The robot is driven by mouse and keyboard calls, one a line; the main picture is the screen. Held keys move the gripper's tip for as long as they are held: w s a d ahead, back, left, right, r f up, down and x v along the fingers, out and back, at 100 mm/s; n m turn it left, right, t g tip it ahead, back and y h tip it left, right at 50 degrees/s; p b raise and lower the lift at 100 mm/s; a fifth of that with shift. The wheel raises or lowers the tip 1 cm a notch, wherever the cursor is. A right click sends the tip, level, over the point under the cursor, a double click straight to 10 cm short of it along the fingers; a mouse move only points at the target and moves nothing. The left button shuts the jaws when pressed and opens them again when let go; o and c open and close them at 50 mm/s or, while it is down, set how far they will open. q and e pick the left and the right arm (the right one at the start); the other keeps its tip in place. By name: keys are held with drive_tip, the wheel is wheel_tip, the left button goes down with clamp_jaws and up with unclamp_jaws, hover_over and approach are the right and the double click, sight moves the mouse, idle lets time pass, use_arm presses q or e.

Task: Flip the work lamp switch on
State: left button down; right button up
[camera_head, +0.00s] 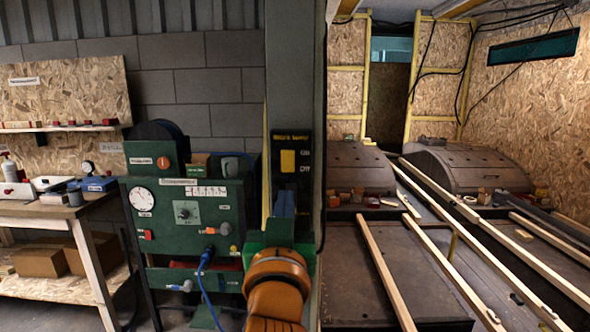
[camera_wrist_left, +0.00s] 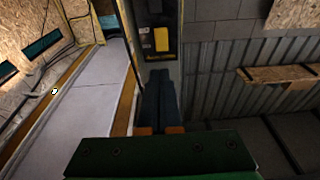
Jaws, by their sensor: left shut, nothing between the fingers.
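The work lamp switch is a yellow rocker (camera_head: 288,161) on a black panel (camera_head: 304,137) fixed to the grey pillar, with ON and OFF marks beside the rocker. Which way the rocker is tipped I cannot tell. My left gripper (camera_head: 285,200) has dark blue fingers, shut and empty, just below the rocker in the head view and pointing toward the panel. In the left wrist view the shut fingers (camera_wrist_left: 160,80) lie in line with the yellow rocker (camera_wrist_left: 162,39), with a gap visible between them in the picture. My right gripper is not in view.
A green control cabinet (camera_head: 160,230) with a gauge, knobs and a blue cable stands left of the pillar (camera_head: 293,60). A wooden workbench (camera_head: 30,210) is farther left. Right of the pillar, long planks (camera_head: 385,270) lie across dark decks near the wheel arches (camera_head: 465,168).

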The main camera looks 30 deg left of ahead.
use_arm(q)
drive_tip(key=shift+a, duration=0.1)
drive_tip(key=p, duration=0.5)
approach(289, 155)
drive_tip(key=x, duration=0.5)
drive_tip(key=shift+w+a+r, duration=0.15)
drive_tip(key=shift+w+a, duration=0.05)
drive_tip(key=shift+w, duration=0.05)
drive_tip(key=shift+w+a+p, duration=0.3)
drive_tip(key=shift+w+p, duration=0.05)
drive_tip(key=shift+w, duration=0.2)
drive_tip(key=shift+w+r, duration=0.1)
drive_tip(key=shift+a, duration=0.1)
